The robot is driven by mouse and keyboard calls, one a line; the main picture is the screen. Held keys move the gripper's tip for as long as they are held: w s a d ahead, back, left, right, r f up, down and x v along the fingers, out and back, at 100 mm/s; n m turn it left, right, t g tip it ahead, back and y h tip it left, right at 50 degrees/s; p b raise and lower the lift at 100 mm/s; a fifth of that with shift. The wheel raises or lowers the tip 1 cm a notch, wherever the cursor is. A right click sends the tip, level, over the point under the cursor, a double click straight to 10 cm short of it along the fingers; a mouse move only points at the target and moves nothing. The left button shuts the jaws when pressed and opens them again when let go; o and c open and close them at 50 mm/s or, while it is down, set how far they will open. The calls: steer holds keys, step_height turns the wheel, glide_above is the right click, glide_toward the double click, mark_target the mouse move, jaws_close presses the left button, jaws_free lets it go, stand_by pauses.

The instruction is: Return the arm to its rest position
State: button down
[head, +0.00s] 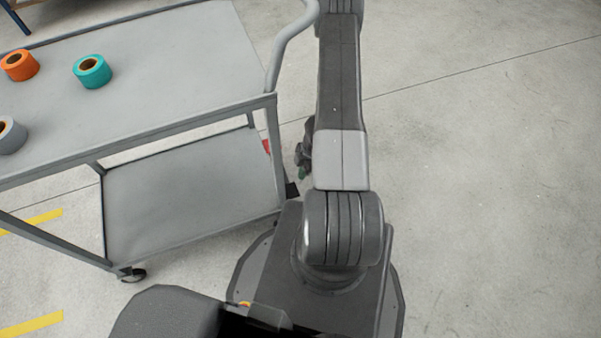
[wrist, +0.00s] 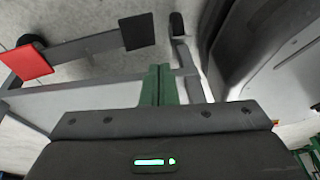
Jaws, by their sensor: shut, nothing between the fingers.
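My gripper (wrist: 158,85) shows in the wrist view as two green fingers pressed together with nothing between them. In the head view only a small part of my gripper (head: 301,174) shows, at the left side of my arm and mostly hidden behind it. My arm stretches up the picture from its base and bends out of view at the top edge. The gripper hangs beside the right end of the grey cart (head: 190,45), close to its frame; I cannot tell the exact gap.
On the cart's top lie an orange roll (head: 19,66), a teal roll (head: 92,71) and a grey roll (head: 10,135). Its curved handle (head: 290,45) is close to my arm. The wrist view shows a red pad (wrist: 27,62) and a dark pad (wrist: 137,31). Floor at right is clear.

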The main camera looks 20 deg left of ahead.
steer(key=shift+f, duration=0.1)
steer(key=b, duration=0.4)
glide_toward(289, 188)
steer(key=x, duration=0.5)
steer(key=shift+s+d, duration=0.1)
steer(key=shift+s, duration=0.05)
steer(key=shift+f+b, duration=0.5)
steer(key=shift+f, duration=0.25)
